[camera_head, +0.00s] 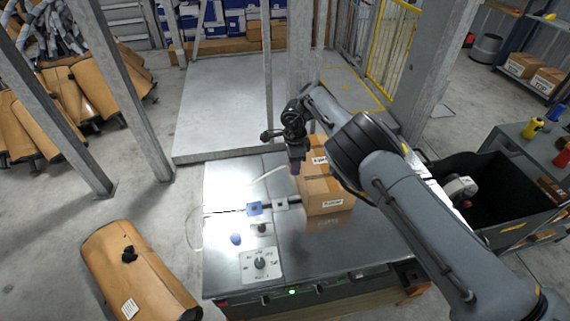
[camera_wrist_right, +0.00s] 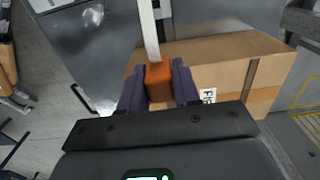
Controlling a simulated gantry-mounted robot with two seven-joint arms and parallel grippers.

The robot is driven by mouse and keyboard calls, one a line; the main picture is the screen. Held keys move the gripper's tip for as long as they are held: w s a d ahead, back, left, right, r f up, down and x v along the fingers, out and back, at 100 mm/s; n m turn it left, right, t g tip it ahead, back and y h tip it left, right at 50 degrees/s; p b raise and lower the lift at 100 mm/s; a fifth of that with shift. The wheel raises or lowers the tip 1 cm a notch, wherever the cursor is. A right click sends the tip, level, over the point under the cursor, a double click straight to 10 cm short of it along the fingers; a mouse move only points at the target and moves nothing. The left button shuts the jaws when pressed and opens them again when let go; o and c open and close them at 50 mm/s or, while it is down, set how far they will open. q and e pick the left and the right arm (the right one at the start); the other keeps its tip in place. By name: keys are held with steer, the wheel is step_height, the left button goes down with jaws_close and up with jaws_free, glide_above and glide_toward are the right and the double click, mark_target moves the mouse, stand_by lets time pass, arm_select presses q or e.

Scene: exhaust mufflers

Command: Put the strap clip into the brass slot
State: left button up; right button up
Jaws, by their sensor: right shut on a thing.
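My right gripper (camera_head: 296,168) is above the steel table (camera_head: 285,235), beside a cardboard box. In the right wrist view, the purple fingers of the right gripper (camera_wrist_right: 159,88) are shut on an orange-brown strap clip (camera_wrist_right: 158,78). A flat white strap (camera_wrist_right: 149,30) runs from the clip away from the gripper. In the head view a pale strap (camera_head: 268,174) curves left from near the fingers. The clip is too small to make out clearly there. I cannot pick out a brass slot in either view. My left gripper is in neither view.
The cardboard box (camera_head: 325,192) stands on the table; it also fills the right of the wrist view (camera_wrist_right: 225,58). A small blue block (camera_head: 254,208), a blue knob (camera_head: 236,239) and a dial panel (camera_head: 261,264) are left of it. A black bin (camera_head: 500,190) stands right.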

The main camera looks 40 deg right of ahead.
steer(key=s+d+b, duration=0.3)
steer(key=s+d, duration=0.2)
steer(key=d, duration=0.6)
steer(key=s+d+b, duration=0.3)
steer(key=s+d, duration=0.3)
steer(key=d, duration=0.6)
steer(key=s+d+f+b, duration=0.1)
steer(key=d+f+b, duration=0.3)
steer(key=f+b, duration=0.3)
step_height(320, 180, down, 5)
steer(key=shift+s+d+b, duration=0.15)
steer(key=shift+s+b, duration=0.25)
steer(key=shift+f, duration=0.15)
steer(key=shift+f+b, duration=1.75)
steer(key=shift+f, duration=0.5)
